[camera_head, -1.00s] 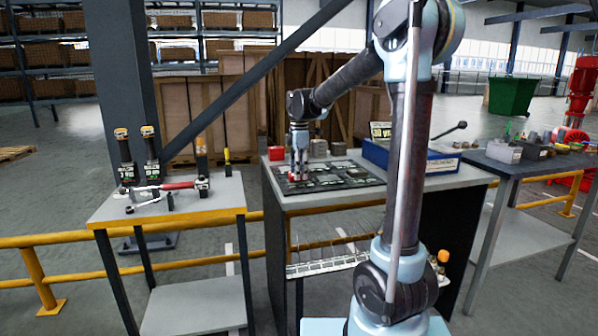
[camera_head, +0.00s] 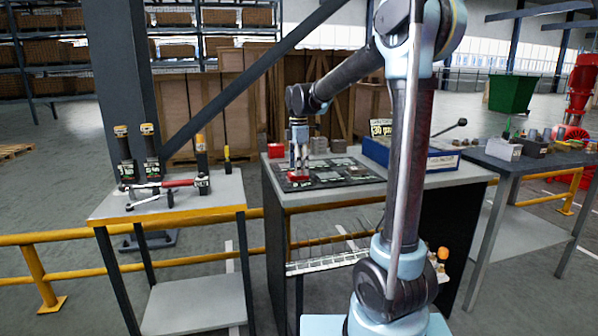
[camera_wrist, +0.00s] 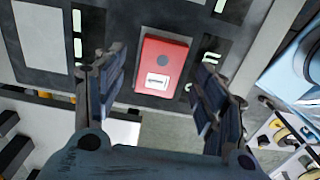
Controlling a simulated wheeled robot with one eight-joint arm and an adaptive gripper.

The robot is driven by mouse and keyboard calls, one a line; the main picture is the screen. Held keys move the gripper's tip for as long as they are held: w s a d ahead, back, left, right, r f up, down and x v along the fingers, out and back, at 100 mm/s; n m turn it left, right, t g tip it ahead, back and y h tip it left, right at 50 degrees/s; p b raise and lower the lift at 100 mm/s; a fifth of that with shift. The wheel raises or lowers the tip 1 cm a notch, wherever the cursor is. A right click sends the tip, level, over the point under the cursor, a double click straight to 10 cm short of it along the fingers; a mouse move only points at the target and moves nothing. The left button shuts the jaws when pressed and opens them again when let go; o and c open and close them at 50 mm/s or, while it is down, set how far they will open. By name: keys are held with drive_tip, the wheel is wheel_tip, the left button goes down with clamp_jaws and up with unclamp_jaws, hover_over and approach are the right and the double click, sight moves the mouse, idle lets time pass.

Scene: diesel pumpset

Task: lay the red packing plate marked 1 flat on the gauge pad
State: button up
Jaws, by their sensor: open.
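The red packing plate (camera_wrist: 164,58) lies flat, face up, on a dark board (camera_wrist: 115,12) in the wrist view. It has a dark round spot and a white label whose mark I cannot read clearly. In the head view the red plate (camera_head: 298,177) is at the left part of the dark board (camera_head: 345,180) on the middle table. My gripper (camera_wrist: 160,76) is open, with its fingers apart on either side of the plate and not touching it. In the head view my gripper (camera_head: 299,167) is just above the plate. I cannot tell which marked patch lies under the plate.
The left table (camera_head: 175,205) holds tools; the right table (camera_head: 545,160) holds small parts.

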wheel_tip(320, 180, up, 10)
drive_tip(key=shift+r, duration=0.25)
idle(0.4)
wheel_tip(320, 180, up, 6)
idle(0.6)
idle(1.2)
